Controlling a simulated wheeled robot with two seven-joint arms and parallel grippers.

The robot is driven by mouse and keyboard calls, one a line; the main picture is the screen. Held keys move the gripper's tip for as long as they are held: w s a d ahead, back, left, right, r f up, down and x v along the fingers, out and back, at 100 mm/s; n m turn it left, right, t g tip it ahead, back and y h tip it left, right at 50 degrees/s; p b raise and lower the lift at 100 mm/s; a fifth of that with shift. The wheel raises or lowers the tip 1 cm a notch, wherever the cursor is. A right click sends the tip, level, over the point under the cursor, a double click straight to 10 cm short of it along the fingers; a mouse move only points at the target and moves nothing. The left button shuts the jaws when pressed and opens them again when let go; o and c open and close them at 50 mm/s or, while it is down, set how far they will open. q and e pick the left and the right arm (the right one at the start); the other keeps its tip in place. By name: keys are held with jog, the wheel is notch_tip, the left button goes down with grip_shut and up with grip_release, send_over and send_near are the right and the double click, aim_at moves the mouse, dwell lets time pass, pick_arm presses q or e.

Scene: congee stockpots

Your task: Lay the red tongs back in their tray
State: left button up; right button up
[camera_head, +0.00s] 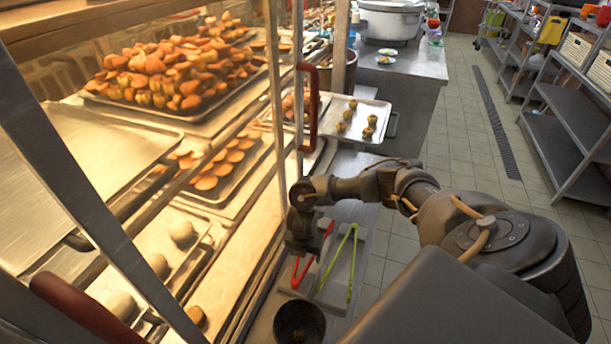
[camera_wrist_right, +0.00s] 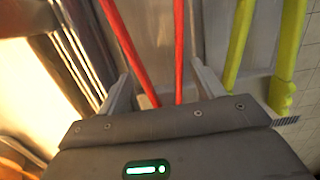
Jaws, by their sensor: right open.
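The red tongs (camera_head: 301,272) lie at the grey tray (camera_head: 328,303) on the counter beside the glass cabinet. Part of the tongs is hidden under my right gripper (camera_head: 302,243). In the right wrist view, my right gripper (camera_wrist_right: 163,88) is open, with its two fingers on either side of the red tongs' two arms (camera_wrist_right: 178,45). I cannot tell whether the fingers touch them. The green tongs (camera_head: 345,255) lie just right of the red ones; they also show in the right wrist view (camera_wrist_right: 239,45). My left gripper is not in view.
The glass cabinet (camera_head: 282,115) with its red door handle (camera_head: 309,105) stands close on the left. A dark bowl (camera_head: 299,323) is just in front of the tray. A metal tray with several small buns (camera_head: 367,117) is behind. The tiled floor on the right is clear.

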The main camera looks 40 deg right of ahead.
jog(key=shift+r, duration=0.1)
notch_tip(320, 180, up, 11)
jog(key=a+p, duration=0.1)
jog(key=p, duration=0.1)
jog(key=shift+s+f+p, duration=0.2)
jog(key=shift+s+p, duration=0.1)
jog(key=shift+p, duration=0.05)
